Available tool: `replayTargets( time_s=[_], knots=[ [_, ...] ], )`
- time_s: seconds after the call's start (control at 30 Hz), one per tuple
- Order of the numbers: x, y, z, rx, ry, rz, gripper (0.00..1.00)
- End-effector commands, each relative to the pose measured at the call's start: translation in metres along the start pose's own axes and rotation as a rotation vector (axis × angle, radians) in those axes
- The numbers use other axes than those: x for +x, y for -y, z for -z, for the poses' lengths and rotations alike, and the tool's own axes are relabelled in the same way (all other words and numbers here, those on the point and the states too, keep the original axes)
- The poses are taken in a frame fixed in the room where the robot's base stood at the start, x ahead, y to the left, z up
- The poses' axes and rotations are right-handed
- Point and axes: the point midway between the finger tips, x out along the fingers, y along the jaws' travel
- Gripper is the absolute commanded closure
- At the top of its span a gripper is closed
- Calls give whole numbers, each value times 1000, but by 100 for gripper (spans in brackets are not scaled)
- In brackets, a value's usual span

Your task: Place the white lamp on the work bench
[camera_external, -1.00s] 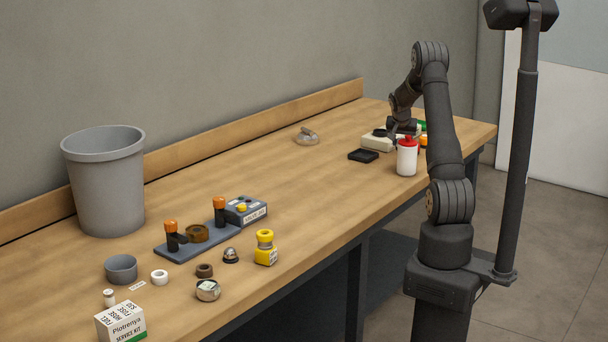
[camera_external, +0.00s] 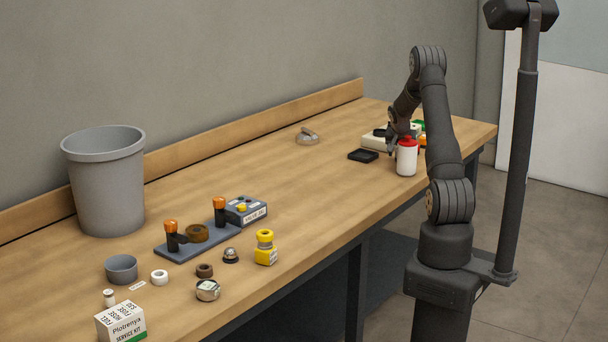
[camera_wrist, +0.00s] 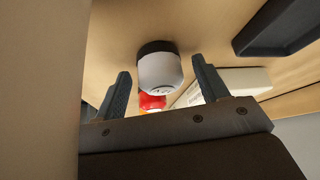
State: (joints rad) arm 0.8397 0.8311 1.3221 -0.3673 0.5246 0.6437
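In the wrist view, a rounded white lamp (camera_wrist: 160,72) with a black base lies between the two fingers of my gripper (camera_wrist: 161,66). The picture is tilted, with the bench top toward the upper edge. The fingers are apart, with a visible gap on each side of the lamp. In the external view my gripper (camera_external: 391,146) is low over the far part of the work bench (camera_external: 300,190), just left of the white bottle. I cannot make out the lamp there; the arm and nearby things likely hide it.
A white bottle with a red cap (camera_external: 407,160) stands close to my gripper. A black tray (camera_external: 363,156) and a pale box (camera_external: 376,143) lie beside it. A grey bin (camera_external: 105,185) and several small parts are at the near left. The bench middle is clear.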

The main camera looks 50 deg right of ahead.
Motion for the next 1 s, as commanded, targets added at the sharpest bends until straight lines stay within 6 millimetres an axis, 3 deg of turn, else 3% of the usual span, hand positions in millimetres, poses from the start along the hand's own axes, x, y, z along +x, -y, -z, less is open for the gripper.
replayTargets(
  time_s=[0.27,0.73,1.0],
  knots=[
    [-8,0,2,1,-1,1,33],
    [-94,0,2,0,-3,2,33],
    [-120,0,2,0,0,1,33]
  ],
)
